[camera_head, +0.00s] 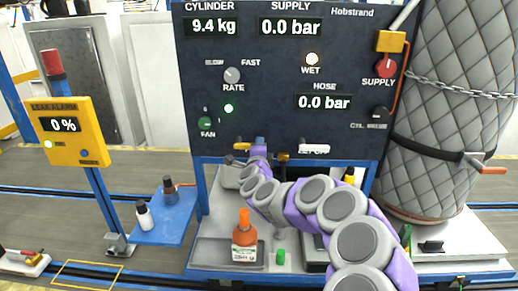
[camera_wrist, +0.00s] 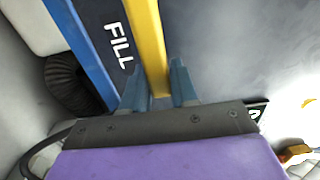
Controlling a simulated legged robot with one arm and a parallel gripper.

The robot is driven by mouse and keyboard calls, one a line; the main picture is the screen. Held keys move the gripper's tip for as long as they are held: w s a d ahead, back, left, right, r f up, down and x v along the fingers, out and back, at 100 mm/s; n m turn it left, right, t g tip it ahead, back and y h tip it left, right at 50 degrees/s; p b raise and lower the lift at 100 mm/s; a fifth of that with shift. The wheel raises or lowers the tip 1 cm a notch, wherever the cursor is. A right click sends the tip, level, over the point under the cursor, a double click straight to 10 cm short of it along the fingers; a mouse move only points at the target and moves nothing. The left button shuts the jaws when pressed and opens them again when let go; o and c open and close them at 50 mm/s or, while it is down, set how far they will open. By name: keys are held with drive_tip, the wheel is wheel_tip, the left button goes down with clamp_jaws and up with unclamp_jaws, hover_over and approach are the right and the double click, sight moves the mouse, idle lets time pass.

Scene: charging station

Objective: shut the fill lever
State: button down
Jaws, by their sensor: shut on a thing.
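The yellow fill lever (camera_wrist: 149,45) runs down from the top edge in the wrist view, beside the white FILL label on a dark panel strip. My gripper (camera_wrist: 161,88) has one blue-grey finger on each side of the lever and is shut on it. In the head view, a yellow lever end (camera_head: 241,146) shows at the lower edge of the dark control panel (camera_head: 290,105), just left of my gripper (camera_head: 259,146). My purple and grey arm hides the label there and part of the lever.
Displays read 9.4 kg, 0.0 bar supply and 0.0 bar hose. A white handle (camera_head: 314,148) lies right of my gripper. An orange-capped bottle (camera_head: 245,240) stands on the bench below. A quilted cylinder (camera_head: 445,120) with a chain stands at the right. A yellow leak alarm (camera_head: 68,133) reads 0 %.

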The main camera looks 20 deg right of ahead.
drive_tip(key=shift+f, duration=0.2)
drive_tip(key=c, duration=1)
unclamp_jaws()
drive_tip(key=shift+w, duration=0.1)
drive_tip(key=shift+o, duration=0.2)
drive_tip(key=shift+r, duration=0.1)
drive_tip(key=b+v, duration=0.3)
drive_tip(key=v, duration=1.4)
drive_tip(key=shift+s, duration=0.2)
